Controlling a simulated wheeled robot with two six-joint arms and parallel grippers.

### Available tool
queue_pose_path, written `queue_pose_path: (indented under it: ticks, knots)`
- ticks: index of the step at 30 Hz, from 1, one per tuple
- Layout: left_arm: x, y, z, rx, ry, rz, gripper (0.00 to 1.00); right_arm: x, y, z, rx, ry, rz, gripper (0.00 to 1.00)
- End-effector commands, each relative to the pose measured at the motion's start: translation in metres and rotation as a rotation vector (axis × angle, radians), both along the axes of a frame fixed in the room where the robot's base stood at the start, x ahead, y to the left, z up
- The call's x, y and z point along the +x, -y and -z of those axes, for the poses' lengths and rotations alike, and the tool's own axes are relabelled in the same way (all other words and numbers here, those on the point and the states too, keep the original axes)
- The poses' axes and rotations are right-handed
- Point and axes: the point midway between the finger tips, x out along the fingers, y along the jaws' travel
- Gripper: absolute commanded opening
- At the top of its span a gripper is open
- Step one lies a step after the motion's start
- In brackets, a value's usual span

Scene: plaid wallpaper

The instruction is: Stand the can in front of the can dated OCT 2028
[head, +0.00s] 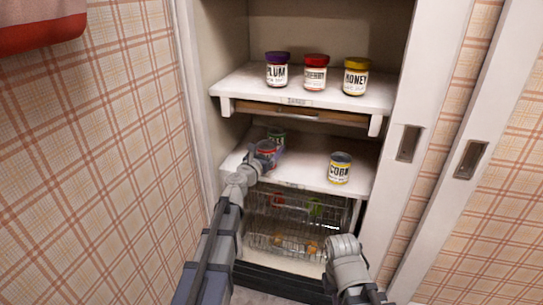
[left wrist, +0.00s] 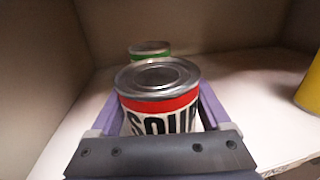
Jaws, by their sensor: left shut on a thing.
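My left gripper (head: 264,152) reaches into the lower shelf of the cupboard, its jaws closed around a red-and-white can. This can (left wrist: 158,102) reads "SOUP" in the left wrist view, stands upright between the purple fingers, and shows partly in the head view. A green-banded can (head: 277,136) stands behind it, mostly hidden; its top shows in the left wrist view (left wrist: 150,48). A yellow-banded "CORN" can (head: 339,168) stands at the right of the same shelf (head: 305,172). No date is readable on any can. My right gripper (head: 343,246) is low, outside the cupboard; its jaws are unclear.
The upper shelf (head: 240,84) holds plum (head: 277,71), red-lidded (head: 315,73) and honey (head: 356,77) jars. A wire basket (head: 290,222) sits below. Cupboard walls bound the shelf; its middle, between the soup and corn cans, is bare.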

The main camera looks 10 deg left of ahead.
Motion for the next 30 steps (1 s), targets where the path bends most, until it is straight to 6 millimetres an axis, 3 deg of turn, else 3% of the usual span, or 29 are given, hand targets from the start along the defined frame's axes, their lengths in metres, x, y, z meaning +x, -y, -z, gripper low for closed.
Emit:
queue_pose_path:
  ticks: [13,14,18,30]
  knots:
    - [0.0,0.0006,0.0079,0.0,0.0,0.0,0.03,0.0002,0.0,0.008,0.0,0.001,0.001,0.0]
    - [0.0,0.0006,0.0061,0.0,0.0,0.0,0.84,0.0002,0.0,0.0061,0.0,0.001,0.001,0.0]
    - [0.0,0.0006,0.0058,0.0,0.0,0.0,1.0,0.0002,0.0,0.0058,0.0,0.001,0.0,0.0]
    - [0.0,0.0005,0.0007,0.0,0.0,0.0,1.0,0.0001,0.0,0.0007,0.0,0.0,0.0,0.0]
